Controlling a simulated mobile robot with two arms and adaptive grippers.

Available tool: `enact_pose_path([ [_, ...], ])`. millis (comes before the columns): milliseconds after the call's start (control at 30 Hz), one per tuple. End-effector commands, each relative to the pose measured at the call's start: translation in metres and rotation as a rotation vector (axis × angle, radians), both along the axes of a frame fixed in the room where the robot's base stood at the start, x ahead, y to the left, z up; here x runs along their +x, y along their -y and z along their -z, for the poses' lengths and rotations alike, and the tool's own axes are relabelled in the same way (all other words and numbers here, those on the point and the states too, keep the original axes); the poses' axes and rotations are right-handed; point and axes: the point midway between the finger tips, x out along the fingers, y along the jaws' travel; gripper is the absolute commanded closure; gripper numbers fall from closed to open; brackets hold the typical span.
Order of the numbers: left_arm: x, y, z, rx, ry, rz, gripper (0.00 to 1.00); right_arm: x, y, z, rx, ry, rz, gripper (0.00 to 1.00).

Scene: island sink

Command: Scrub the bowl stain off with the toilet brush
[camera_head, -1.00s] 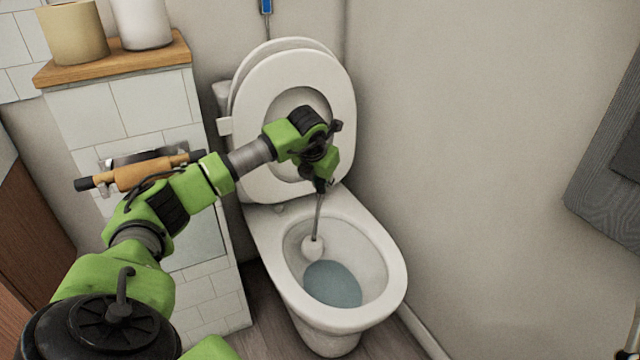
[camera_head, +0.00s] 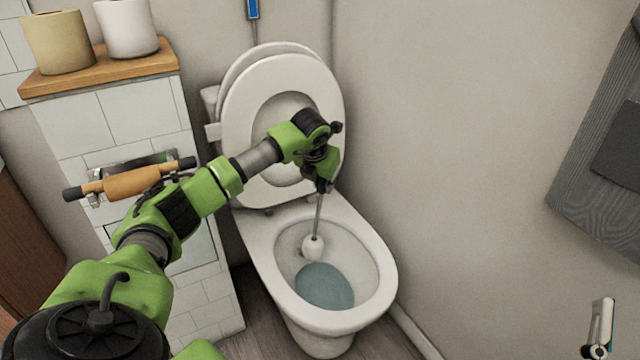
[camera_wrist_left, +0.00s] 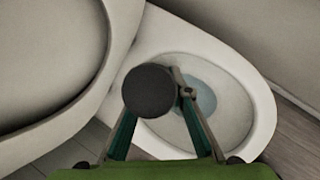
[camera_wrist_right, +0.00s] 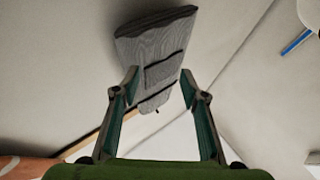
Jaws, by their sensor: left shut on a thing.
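The toilet brush has a white head (camera_head: 313,248) on a thin grey stem. My left gripper (camera_head: 323,184) is shut on its upper end above the bowl. In the left wrist view the dark round handle end (camera_wrist_left: 148,91) sits between the fingers and hides part of the grip. The brush head is inside the toilet bowl (camera_head: 375,290), against or close to its back inner wall, above the bluish water. A faint brownish mark shows just left of the head; I cannot tell whether it is the stain. My right gripper (camera_wrist_right: 160,78) is open and empty.
The toilet seat and lid (camera_head: 240,110) stand raised behind my left arm. A tiled ledge with a wooden top (camera_head: 100,75) and two paper rolls is at the left. The wall right of the toilet is bare.

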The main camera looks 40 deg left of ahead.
Motion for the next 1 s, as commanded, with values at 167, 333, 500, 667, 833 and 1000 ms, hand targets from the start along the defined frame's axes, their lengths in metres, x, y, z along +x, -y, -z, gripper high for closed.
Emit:
enact_pose_path([
  [167, -0.006, -0.005, -0.001, 0.005, 0.002, -0.001, 1.00, 0.000, 0.000, 0.001, -0.001, -0.004, 0.000, 0.60],
  [333, -0.017, -0.010, 0.000, 0.005, 0.000, -0.003, 1.00, 0.001, 0.000, 0.002, -0.003, -0.012, 0.000, 0.60],
  [500, -0.026, -0.012, -0.001, 0.005, -0.001, -0.001, 1.00, 0.002, 0.000, 0.004, -0.005, -0.019, 0.001, 0.60],
  [667, -0.029, -0.013, -0.001, 0.005, 0.000, -0.001, 1.00, 0.002, 0.000, 0.005, -0.006, -0.022, 0.001, 0.60],
  [833, -0.038, -0.018, 0.000, 0.006, -0.001, -0.002, 1.00, 0.000, 0.000, 0.001, 0.000, -0.002, 0.001, 0.60],
  [1000, -0.049, -0.022, 0.000, 0.007, -0.001, -0.002, 1.00, -0.004, 0.001, -0.005, 0.008, 0.030, 0.000, 0.60],
])
